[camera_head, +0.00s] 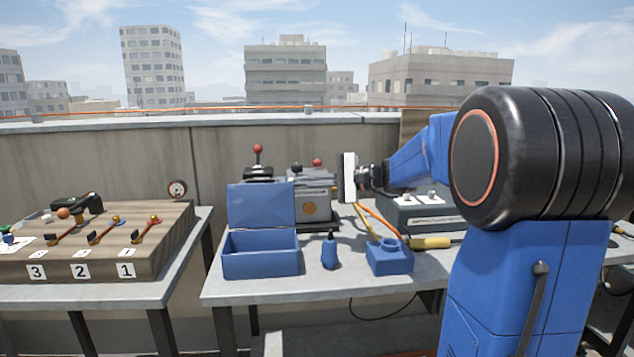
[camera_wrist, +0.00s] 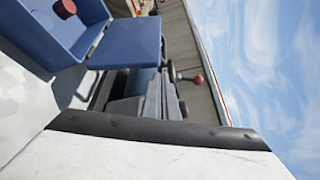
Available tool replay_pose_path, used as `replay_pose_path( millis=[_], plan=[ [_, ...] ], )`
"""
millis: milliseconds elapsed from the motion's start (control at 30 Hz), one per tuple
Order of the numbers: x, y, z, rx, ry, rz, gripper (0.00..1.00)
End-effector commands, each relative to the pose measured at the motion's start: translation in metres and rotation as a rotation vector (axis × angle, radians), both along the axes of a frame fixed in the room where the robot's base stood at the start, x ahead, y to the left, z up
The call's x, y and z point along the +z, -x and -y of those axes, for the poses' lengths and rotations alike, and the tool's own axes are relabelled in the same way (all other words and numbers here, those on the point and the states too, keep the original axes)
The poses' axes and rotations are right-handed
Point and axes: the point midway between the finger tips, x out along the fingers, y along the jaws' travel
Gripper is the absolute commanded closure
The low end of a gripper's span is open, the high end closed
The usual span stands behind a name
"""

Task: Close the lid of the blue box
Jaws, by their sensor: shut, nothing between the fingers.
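The blue box (camera_head: 261,264) stands on the grey table, left of its middle. Its blue lid (camera_head: 262,203) is open and stands up at the back edge, tilted slightly back. In the wrist view the box (camera_wrist: 50,32) is at the upper left with the lid (camera_wrist: 130,43) beside it. A dark red round thing (camera_wrist: 65,8) shows inside the box there. My gripper (camera_head: 348,178) is right of the lid, above the table and apart from the box. It is shut and empty. Part of it, white and black, fills the bottom of the wrist view.
A small blue cone-shaped piece (camera_head: 329,254) and a blue block with a hole (camera_head: 390,257) stand right of the box. A yellow-handled tool (camera_head: 430,243) lies further right. A grey machine (camera_head: 314,195) with red knobs stands behind. A separate table at left holds a wooden lever board (camera_head: 75,265).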

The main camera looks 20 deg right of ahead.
Motion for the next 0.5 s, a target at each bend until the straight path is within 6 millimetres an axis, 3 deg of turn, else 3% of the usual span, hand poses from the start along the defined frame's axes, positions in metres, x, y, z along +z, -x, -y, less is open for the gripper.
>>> replay_pose_path(
  millis=[200, 500],
  plan=[
    [-0.004, -0.016, -0.02, 0.002, 0.001, -0.001, 1.0],
    [-0.006, -0.023, -0.028, 0.0, 0.001, -0.001, 1.0]
  ],
)
